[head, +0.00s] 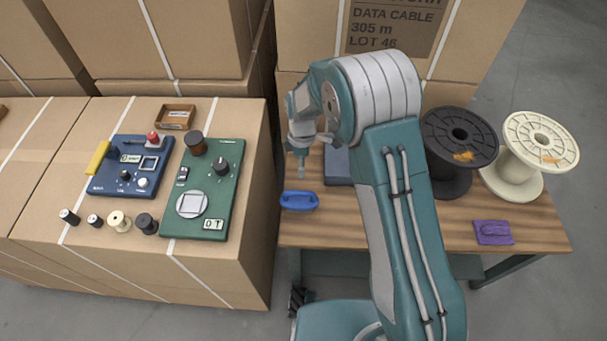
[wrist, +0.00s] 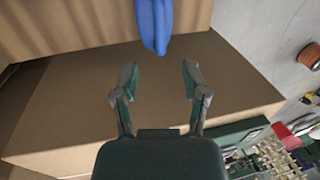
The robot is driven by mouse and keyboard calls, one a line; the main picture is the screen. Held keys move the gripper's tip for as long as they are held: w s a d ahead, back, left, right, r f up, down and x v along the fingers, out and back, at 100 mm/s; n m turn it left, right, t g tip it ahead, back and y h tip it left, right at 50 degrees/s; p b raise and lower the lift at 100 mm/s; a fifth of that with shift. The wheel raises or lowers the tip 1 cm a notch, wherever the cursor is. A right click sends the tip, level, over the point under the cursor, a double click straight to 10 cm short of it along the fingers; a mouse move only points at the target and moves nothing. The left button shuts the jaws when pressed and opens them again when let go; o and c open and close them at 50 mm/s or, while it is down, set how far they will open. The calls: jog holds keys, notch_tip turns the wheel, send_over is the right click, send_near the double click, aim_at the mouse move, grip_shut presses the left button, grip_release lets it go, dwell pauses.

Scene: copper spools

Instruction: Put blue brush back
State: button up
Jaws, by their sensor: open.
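The blue brush (head: 299,201) lies on the wooden table (head: 400,228) near its left front corner. My gripper (head: 301,172) is above the table, just behind the brush in the head view. In the wrist view my gripper (wrist: 160,78) has its two fingers spread with nothing between them. The blue brush (wrist: 154,22) shows there at the top edge, beyond the fingertips and partly out of frame. A dark blue-grey flat thing (head: 337,166) lies on the table, mostly hidden by my arm.
Left, a cardboard box (head: 130,270) bears a blue panel (head: 113,187), a green panel (head: 228,160), small spools and a small tray (head: 176,117).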

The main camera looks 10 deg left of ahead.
jog(key=s+d+r+m+t, duration=0.1)
jog(key=s+d+r+m, duration=0.2)
jog(key=r, duration=0.4)
jog(key=s+d+r+m+t+y, duration=0.1)
jog(key=d+r+m, duration=0.1)
jog(key=d+r, duration=0.45)
jog(key=s+d+r+m+t, duration=0.1)
jog(key=d+r+m, duration=0.15)
jog(key=r, duration=0.55)
jog(key=s+d+r+m+t, duration=0.2)
jog(key=s+d+r+m, duration=0.2)
jog(key=s, duration=0.5)
jog(key=s+d+r+m+t, duration=0.2)
jog(key=s+d+r+m, duration=0.3)
jog(key=s+m, duration=0.2)
jog(key=shift+s+d+t+h, duration=0.4)
jog(key=shift+s, duration=0.8)
